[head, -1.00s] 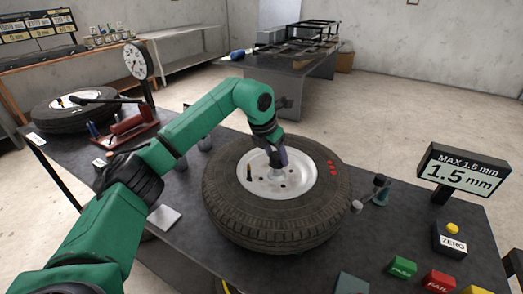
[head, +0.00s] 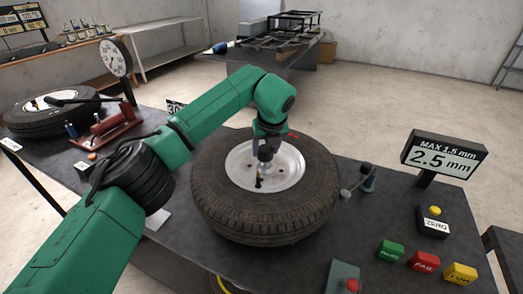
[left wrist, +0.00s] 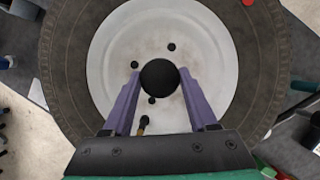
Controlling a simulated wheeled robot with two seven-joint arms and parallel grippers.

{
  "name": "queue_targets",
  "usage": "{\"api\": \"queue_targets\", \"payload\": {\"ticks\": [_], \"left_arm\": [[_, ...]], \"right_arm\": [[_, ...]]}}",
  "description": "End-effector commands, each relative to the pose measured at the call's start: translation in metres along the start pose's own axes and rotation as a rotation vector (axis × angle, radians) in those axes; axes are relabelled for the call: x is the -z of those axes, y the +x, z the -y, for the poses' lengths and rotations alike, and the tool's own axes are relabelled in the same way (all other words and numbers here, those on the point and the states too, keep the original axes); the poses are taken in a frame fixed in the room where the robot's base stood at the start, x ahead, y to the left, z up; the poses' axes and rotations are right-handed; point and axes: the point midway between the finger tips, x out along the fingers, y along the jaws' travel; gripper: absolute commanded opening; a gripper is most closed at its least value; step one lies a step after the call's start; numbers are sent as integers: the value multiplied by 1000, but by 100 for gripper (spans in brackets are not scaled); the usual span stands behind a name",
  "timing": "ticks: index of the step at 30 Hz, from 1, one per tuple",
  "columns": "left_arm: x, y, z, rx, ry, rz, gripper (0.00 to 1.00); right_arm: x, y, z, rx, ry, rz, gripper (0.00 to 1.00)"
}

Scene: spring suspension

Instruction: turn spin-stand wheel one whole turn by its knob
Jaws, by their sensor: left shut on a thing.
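The spin-stand wheel lies flat on the dark bench, a black tyre (head: 265,215) around a white rim (head: 288,172). A black round knob (left wrist: 160,77) stands over the rim in the left wrist view. My left gripper (head: 265,150) reaches it from above; its purple fingers (left wrist: 159,88) are shut on the knob from both sides. In the head view the gripper hides most of the knob. A dark valve stem (head: 258,182) points up at the rim's near side. Red marks (head: 293,135) show on the tyre's far side, partly behind my arm. My right gripper is not in view.
A small gauge arm (head: 362,182) stands close at the tyre's right. A display (head: 444,157) reads 2.5 mm, with "MAX 1.5 mm" above. A ZERO button box (head: 432,222) and green, red and yellow buttons (head: 424,262) sit at right. Another tyre (head: 50,118) lies at left.

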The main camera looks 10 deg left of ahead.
Motion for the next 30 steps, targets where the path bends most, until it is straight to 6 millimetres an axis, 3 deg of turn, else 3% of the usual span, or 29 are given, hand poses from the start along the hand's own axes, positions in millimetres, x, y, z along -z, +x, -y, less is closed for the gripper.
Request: {"api": "queue_targets", "payload": {"ticks": [12,29,30], "left_arm": [[-3,-2,2,-78,-198,6,0],[-3,-2,2,-88,-227,7,0],[-3,-2,2,-88,-227,6,74]], "right_arm": [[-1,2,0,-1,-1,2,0],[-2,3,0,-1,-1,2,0],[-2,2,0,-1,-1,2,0]]}}
